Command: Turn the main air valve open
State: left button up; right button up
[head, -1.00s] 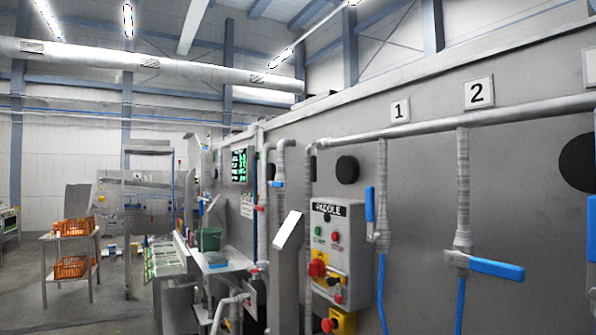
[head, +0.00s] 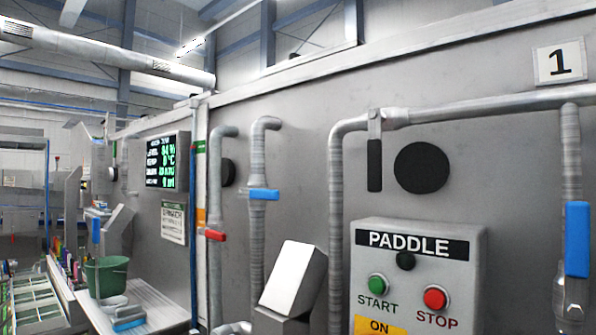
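Several valve handles show in the head view, and no readable label marks one as the main air valve. A black lever (head: 374,165) hangs straight down from the upper grey pipe (head: 450,108), left of a round black disc. A blue lever (head: 577,239) stands upright on the drop pipe under sign 1. A blue lever (head: 263,194) lies crosswise on a pipe further left. A red lever (head: 215,235) lies crosswise on the neighbouring pipe. Neither of my grippers is in view.
The PADDLE box (head: 417,285) with start and stop buttons juts from the grey wall. A tilted pale block (head: 294,279) stands left of it. A green bucket (head: 106,276) sits on a bench (head: 160,308) at left. A lit display (head: 167,163) hangs beyond.

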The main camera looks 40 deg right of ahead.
aim_at(374, 178)
jog(key=i, duration=2.25)
jog(key=z, duration=4.6)
jog(key=i, duration=0.5)
